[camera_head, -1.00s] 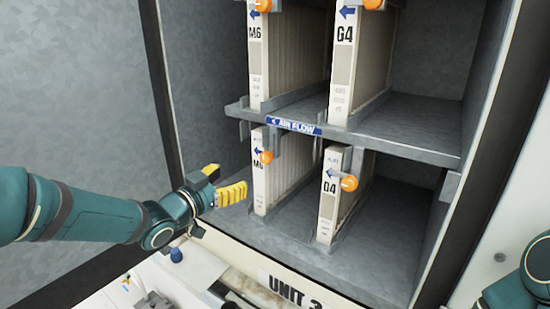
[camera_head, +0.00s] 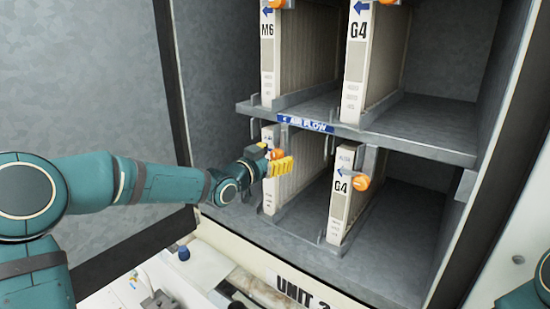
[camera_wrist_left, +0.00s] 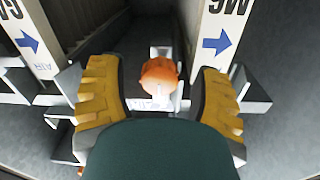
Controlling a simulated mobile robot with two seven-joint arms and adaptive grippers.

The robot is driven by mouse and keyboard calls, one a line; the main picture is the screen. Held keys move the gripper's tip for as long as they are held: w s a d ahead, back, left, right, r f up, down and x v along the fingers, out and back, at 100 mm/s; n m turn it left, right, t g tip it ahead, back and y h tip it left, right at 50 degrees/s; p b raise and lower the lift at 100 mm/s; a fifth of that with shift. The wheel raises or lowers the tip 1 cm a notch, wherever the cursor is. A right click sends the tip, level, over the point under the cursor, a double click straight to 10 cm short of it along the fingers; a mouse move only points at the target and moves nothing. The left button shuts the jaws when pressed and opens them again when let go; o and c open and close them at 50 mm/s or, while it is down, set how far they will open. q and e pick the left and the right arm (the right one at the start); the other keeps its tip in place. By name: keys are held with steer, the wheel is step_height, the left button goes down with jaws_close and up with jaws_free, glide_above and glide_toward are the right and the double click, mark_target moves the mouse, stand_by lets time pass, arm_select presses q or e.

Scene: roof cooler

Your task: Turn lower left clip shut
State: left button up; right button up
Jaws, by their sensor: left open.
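The lower left clip is an orange knob beside the M6 filter (camera_head: 269,195) on the lower shelf. In the head view it shows only partly behind my gripper. In the left wrist view the orange clip (camera_wrist_left: 159,74) sits between my two yellow fingertips, with a gap on both sides. My left gripper (camera_head: 270,160) is open around the clip, and I see no contact. The M6 label and blue arrow on the filter (camera_wrist_left: 217,42) also show in the wrist view. My right gripper is not in view; only a bit of my right arm shows at the lower right edge.
The lower right G4 filter (camera_head: 342,200) has its own orange clip (camera_head: 361,183). The middle shelf (camera_head: 420,140) with the air flow label (camera_head: 305,124) runs above my gripper. Upper filters M6 (camera_head: 271,55) and G4 (camera_head: 358,55) stand above it.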

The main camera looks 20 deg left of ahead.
arm_select(q)
jaws_close()
steer(key=shift+n, duration=0.3)
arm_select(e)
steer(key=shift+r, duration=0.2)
arm_select(q)
steer(key=n+p, duration=0.1)
steer(key=n, duration=0.2)
steer(key=shift+p, duration=0.4)
steer(key=n+p, duration=0.1)
steer(key=n, duration=0.4)
steer(key=shift+n+p, duration=0.3)
steer(key=shift+p, duration=0.1)
steer(key=n+p, duration=0.1)
steer(key=n, duration=0.3)
steer(key=shift+n+t, duration=0.3)
steer(key=shift+n+p, duration=0.5)
steer(key=shift+n, duration=1.9)
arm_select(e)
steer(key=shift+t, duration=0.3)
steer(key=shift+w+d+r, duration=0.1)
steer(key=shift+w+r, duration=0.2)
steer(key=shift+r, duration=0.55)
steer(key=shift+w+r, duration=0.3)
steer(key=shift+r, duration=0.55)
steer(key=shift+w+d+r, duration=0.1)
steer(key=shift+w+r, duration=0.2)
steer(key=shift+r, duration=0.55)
